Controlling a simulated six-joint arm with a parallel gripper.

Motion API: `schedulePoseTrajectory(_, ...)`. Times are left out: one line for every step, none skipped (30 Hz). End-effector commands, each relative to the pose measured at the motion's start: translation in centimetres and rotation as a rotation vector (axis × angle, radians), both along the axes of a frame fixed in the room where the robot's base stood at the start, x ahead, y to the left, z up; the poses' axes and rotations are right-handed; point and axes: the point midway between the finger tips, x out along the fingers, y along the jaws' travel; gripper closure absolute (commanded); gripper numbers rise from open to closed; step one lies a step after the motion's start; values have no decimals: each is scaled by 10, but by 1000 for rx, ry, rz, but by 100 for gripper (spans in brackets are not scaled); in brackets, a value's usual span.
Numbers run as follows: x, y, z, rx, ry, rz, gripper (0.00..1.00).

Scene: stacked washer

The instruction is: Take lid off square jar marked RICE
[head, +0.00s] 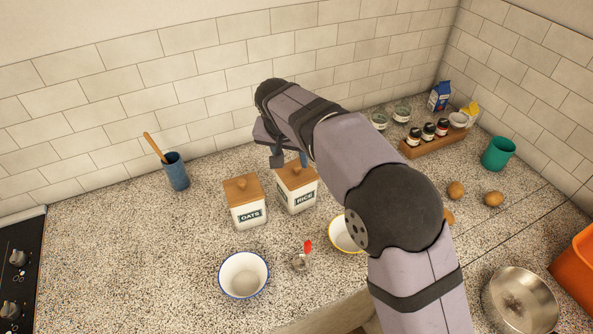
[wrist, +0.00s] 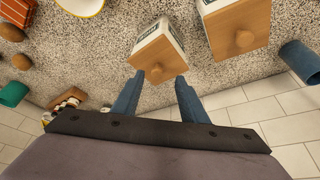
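The square white jar marked RICE (head: 302,199) stands on the counter with its wooden lid (head: 299,182) on. In the wrist view the lid (wrist: 168,57) and its round knob (wrist: 155,72) show near the middle. My gripper (head: 290,161) is over the back of this lid, pointing down. In the wrist view its two blue fingers are apart, with the knob between or just below their tips (wrist: 159,78); I cannot tell the exact height or any contact. A matching jar marked OATS (head: 247,213) with a wooden lid (head: 243,188) stands just left of it.
A blue cup with a wooden utensil (head: 177,172) stands at the back left. A blue-rimmed bowl (head: 243,275), a small red-topped item (head: 301,258) and a yellow-rimmed bowl (head: 342,236) are in front. A spice rack (head: 433,144) is back right.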

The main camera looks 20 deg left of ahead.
Motion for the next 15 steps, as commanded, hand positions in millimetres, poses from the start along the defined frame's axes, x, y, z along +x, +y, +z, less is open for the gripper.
schedulePoseTrajectory(2, -2, -2, -4, 3, -2, 60)
schedulePoseTrajectory(4, -2, -4, -4, 3, -2, 60)
schedulePoseTrajectory(7, -3, -8, -5, 5, -2, 60)
schedulePoseTrajectory(9, -4, -11, -4, 4, -2, 60)
schedulePoseTrajectory(10, -4, -14, -5, 4, -2, 60)
schedulePoseTrajectory(13, -5, -18, -5, 4, -2, 60)
schedulePoseTrajectory(14, -4, -22, -4, 4, -2, 60)
schedulePoseTrajectory(15, -4, -26, -4, 4, -2, 60)
schedulePoseTrajectory(17, -3, -30, -3, 3, -1, 60)
schedulePoseTrajectory(18, -3, -32, -3, 3, -1, 60)
schedulePoseTrajectory(19, -3, -35, -3, 3, -1, 60)
schedulePoseTrajectory(20, -3, -37, -2, 3, -2, 60)
schedulePoseTrajectory(20, -3, -39, -2, 2, -2, 60)
schedulePoseTrajectory(21, -3, -40, -1, 1, -1, 60)
schedulePoseTrajectory(21, -2, -40, -1, 1, -1, 60)
